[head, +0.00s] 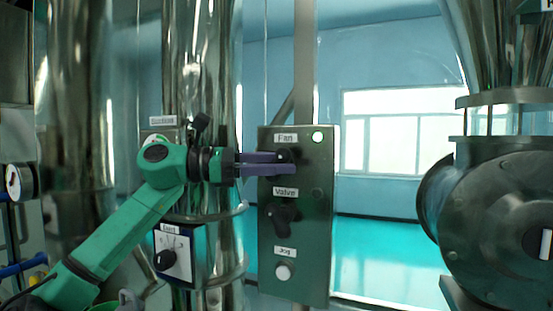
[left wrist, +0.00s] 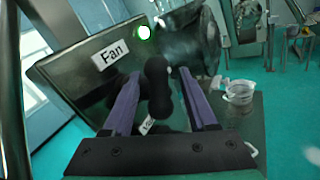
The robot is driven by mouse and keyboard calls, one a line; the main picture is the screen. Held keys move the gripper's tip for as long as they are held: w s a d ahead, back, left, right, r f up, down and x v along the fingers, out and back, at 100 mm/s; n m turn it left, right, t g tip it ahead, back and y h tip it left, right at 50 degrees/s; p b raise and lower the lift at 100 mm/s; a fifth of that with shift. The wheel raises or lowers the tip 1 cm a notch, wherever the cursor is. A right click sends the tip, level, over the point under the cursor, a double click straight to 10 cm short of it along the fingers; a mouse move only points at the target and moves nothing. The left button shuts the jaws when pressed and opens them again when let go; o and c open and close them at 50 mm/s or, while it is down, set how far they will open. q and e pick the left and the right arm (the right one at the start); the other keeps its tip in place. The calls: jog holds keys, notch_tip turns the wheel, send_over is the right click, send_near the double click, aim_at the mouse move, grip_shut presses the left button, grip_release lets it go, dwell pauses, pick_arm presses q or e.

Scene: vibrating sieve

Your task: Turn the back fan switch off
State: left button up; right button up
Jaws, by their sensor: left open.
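A dark control panel (head: 318,240) stands upright in the middle of the head view. Its top label reads "Fan" (head: 285,138), and a lit greenish-white lamp (head: 317,137) is beside it at the upper right. My left gripper (head: 292,163) reaches in from the left at the fan switch, which its fingers largely hide in the head view. In the left wrist view, the black fan switch knob (left wrist: 157,88) shows between the two purple fingers of the left gripper (left wrist: 160,78). The fingers are open, with a gap visible on both sides of the knob. My right gripper is not in view.
Below on the panel are the black Valve knob (head: 283,213) and a white Jog button (head: 284,272). Large metal machinery (head: 500,200) stands at the right.

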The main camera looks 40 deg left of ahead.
pick_arm(q)
jog(key=shift+w, duration=0.25)
grip_shut()
jog(key=shift+f, duration=0.1)
jog(key=shift+f+t+h+b, duration=0.15)
jog(key=shift+t+h+b, duration=0.15)
jog(key=shift+b, duration=0.45)
jog(key=n+t+b, duration=0.2)
jog(key=b, duration=0.1)
jog(key=n+t+h+b, duration=0.1)
jog(key=n+t+b, duration=0.1)
jog(key=b, duration=0.1)
jog(key=shift+s+f+h+b, duration=0.1)
jog(key=shift+f+h+b, duration=0.05)
jog(key=shift+h+b, duration=0.2)
jog(key=n+t+b, duration=0.2)
jog(key=n+t, duration=0.1)
jog(key=shift+t, duration=0.3)
jog(key=shift+a+r+n+t+y+b, duration=0.15)
jog(key=shift+n+t+y+b, duration=0.7)
jog(key=shift+n+t+y, duration=1.3)
jog(key=shift+n, duration=0.55)
